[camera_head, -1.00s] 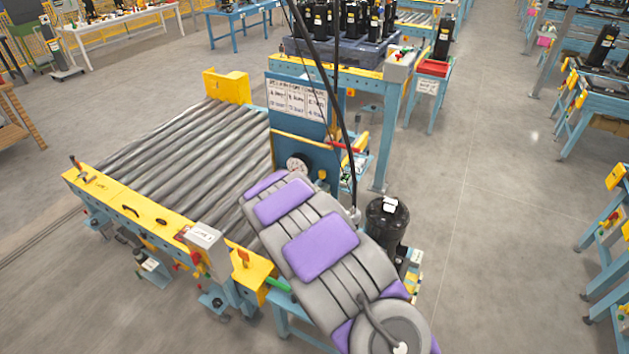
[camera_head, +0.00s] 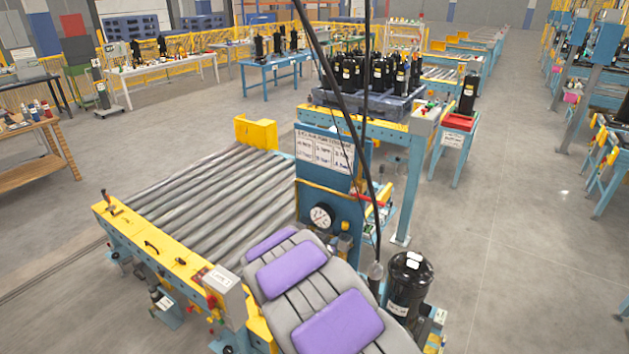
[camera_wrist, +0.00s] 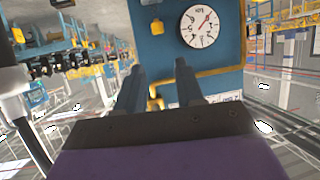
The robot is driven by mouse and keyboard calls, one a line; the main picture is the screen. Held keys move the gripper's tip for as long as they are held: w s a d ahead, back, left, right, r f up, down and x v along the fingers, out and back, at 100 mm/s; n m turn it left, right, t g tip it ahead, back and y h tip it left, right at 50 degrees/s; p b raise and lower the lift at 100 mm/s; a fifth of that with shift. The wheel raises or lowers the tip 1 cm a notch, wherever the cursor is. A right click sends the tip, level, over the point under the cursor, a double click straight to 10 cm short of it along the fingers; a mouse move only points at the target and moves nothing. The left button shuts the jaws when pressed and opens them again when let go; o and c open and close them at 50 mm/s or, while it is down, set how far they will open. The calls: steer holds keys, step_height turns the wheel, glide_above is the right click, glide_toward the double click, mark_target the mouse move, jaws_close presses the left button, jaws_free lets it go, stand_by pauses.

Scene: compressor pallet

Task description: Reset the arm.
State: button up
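My arm, grey with purple pads, reaches out from the bottom of the head view and hides its own end. In the wrist view my gripper (camera_wrist: 159,74) shows two grey-blue fingers standing apart with nothing between them. A blue panel with a round white gauge (camera_wrist: 199,26) is beyond the fingertips. The same gauge (camera_head: 321,216) shows in the head view just past my arm. A black compressor (camera_head: 408,283) stands upright to the right of my arm, below a hanging cable. More black compressors (camera_head: 372,75) stand on a dark pallet (camera_head: 372,110) farther back.
A roller conveyor (camera_head: 205,195) with yellow end plates lies left of my arm. A blue stand with a red top (camera_head: 458,123) holds one compressor beyond it. Workbenches line the back left and right sides. The grey floor (camera_head: 500,240) at right is clear.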

steer(key=s+a+n+g+y+b, duration=0.1)
steer(key=s+n+g+y+b, duration=0.5)
steer(key=s, duration=1.5)
steer(key=s+d+f+g+b, duration=0.1)
steer(key=s+d+g+b, duration=0.1)
steer(key=s, duration=0.8)
steer(key=s+d+f+g+b, duration=0.1)
steer(key=s+d+g+b, duration=0.2)
steer(key=s, duration=0.7)
steer(key=s+d+f+m+g+b, duration=0.1)
steer(key=s+d+g+b, duration=0.1)
steer(key=s, duration=0.9)
steer(key=shift+d+f+g+b, duration=0.2)
steer(key=shift+d+g+b, duration=0.15)
steer(key=shift+d+g, duration=0.2)
steer(key=shift+w, duration=0.1)
